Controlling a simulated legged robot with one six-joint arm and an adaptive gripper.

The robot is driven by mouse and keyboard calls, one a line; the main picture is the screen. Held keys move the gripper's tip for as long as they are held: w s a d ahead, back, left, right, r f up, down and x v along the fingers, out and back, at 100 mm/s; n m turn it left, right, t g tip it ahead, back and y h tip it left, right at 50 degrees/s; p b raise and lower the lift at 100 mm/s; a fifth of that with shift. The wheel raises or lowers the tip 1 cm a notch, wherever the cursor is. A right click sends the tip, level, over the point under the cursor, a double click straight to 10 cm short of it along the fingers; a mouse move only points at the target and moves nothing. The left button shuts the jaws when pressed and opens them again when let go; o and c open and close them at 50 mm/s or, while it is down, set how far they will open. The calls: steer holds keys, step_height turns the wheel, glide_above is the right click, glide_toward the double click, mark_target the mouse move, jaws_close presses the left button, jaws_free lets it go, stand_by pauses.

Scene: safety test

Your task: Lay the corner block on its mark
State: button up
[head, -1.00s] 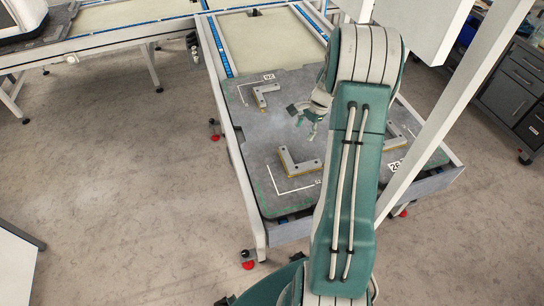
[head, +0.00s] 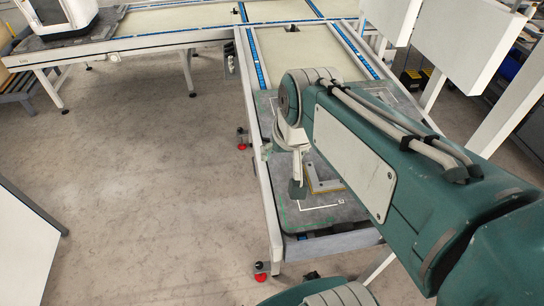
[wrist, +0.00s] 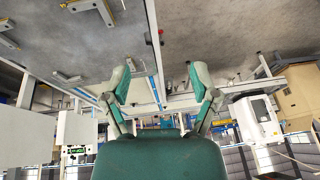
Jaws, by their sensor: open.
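A pale L-shaped corner block (head: 322,180) with a yellowish lower edge lies on the dark grey board (head: 345,212), inside a white L-shaped mark (head: 306,204). It is apart from the mark's lines. In the wrist view, a corner block (wrist: 90,9) lies at the top left, and another (wrist: 68,77) lies lower; I cannot match them to the head view. My gripper (head: 290,170) hangs over the board's left edge, left of the block. In the wrist view my gripper (wrist: 160,82) is open, with nothing between its fingers.
The board lies on a white-framed table (head: 269,222) with red-footed legs. A pale conveyor bed (head: 290,57) continues behind it. White posts and panels (head: 459,40) stand at the right. The floor (head: 140,170) left of the table is clear.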

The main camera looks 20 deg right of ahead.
steer(key=s+a+n+t, duration=0.1)
steer(key=s+a+n, duration=0.1)
steer(key=s, duration=0.3)
steer(key=shift+s+a+r+n, duration=0.15)
steer(key=shift+s+a+n, duration=0.2)
steer(key=shift+n, duration=0.25)
stand_by(0.7)
